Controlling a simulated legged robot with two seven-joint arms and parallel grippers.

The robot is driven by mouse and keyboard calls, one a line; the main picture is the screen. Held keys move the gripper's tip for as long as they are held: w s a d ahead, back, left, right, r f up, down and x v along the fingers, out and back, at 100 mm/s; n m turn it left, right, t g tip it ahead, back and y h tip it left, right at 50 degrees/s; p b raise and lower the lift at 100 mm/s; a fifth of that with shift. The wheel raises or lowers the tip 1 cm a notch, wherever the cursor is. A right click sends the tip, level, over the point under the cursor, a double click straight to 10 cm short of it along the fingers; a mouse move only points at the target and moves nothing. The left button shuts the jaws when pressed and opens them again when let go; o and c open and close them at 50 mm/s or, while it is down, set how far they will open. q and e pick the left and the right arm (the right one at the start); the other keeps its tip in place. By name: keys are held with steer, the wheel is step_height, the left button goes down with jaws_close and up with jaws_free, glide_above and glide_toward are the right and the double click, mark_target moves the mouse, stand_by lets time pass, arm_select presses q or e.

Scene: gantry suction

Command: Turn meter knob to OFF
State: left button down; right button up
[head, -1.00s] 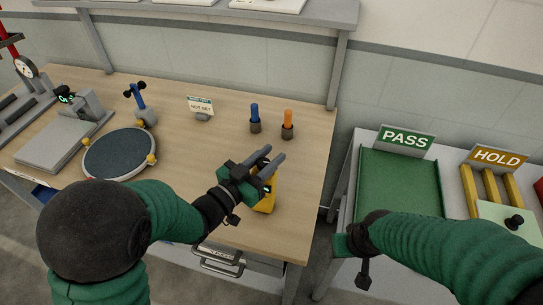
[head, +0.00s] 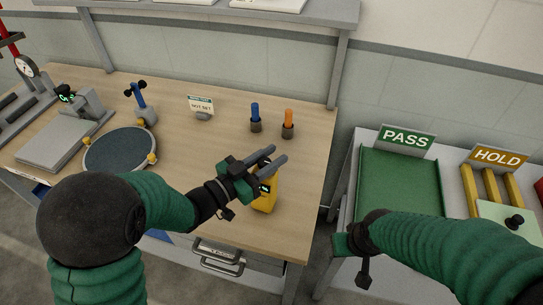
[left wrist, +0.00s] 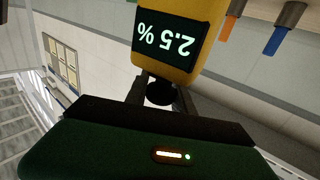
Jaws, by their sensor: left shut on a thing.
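The yellow meter (head: 266,199) stands near the front right of the wooden bench, partly hidden by my left gripper (head: 274,157) in the head view. In the left wrist view, its yellow body (left wrist: 203,68) has a dark display reading 2.5 %, upside down. The black round knob (left wrist: 160,95) sits below the display, between the two fingers of my left gripper (left wrist: 160,88), which is shut on it. The knob's markings are hidden. My right gripper (head: 350,246) hangs by the front of the green tray, away from the meter; its jaws cannot be made out.
Blue (head: 255,113) and orange (head: 288,120) handled items stand behind the meter. A small NOT SET sign (head: 201,105), a round dark plate (head: 118,151) and a grey scale (head: 55,143) are farther left. The green PASS tray (head: 398,165) lies right, beyond a gap.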

stand_by(0.9)
arm_select(q)
steer(key=c, duration=1.1)
jaws_free()
steer(key=shift+o, duration=0.2)
steer(key=p+v, duration=0.5)
steer(key=v, duration=1.2)
